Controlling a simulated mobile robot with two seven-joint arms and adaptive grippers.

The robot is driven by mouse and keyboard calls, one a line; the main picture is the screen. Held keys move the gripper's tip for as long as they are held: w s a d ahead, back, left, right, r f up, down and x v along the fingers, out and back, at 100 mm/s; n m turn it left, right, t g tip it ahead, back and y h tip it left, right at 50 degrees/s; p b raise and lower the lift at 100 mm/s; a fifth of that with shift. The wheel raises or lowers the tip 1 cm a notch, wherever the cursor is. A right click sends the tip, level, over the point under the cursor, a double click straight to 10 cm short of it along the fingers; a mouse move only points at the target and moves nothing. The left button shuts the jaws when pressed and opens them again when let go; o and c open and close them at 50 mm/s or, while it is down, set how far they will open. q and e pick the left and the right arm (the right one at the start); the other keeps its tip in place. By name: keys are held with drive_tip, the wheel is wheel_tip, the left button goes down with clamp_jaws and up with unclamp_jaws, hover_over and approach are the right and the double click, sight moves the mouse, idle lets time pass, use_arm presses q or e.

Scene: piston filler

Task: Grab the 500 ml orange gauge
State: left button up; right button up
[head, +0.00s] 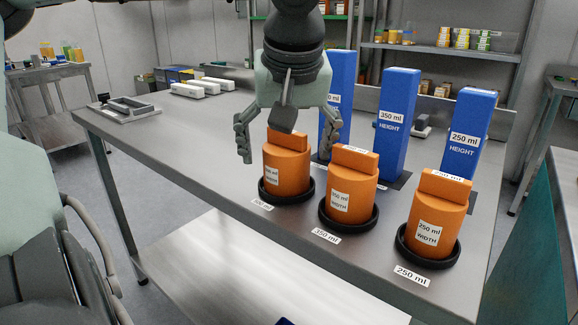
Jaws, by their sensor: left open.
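The leftmost orange gauge (287,172) stands upright in a black round holder (268,198) on the steel table. Its label is partly legible, and the table label in front of it seems to read 500 ml. My left gripper (285,154) is over this gauge, open, with one finger on each side of its raised top grip. The fingers look apart from the gauge, though contact on the far side is hard to judge. The orange 350 ml gauge (352,183) and the orange 250 ml gauge (436,213) stand in similar holders to the right. My right gripper is not in view.
Blue height gauges stand behind the orange ones, including the 350 ml (397,130) and 250 ml (466,142) ones; the left one is partly hidden by my gripper. White items (195,89) lie farther back. The left middle of the table (190,150) is clear.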

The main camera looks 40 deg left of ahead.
sight(286, 166)
use_arm(q)
drive_tip(key=x, duration=0.4)
drive_tip(key=shift+w+a+f, duration=0.1)
drive_tip(key=shift+w+f, duration=0.05)
drive_tip(key=shift+w, duration=0.05)
drive_tip(key=shift+c, duration=0.2)
drive_tip(key=c, duration=1.3)
drive_tip(key=shift+c, duration=0.2)
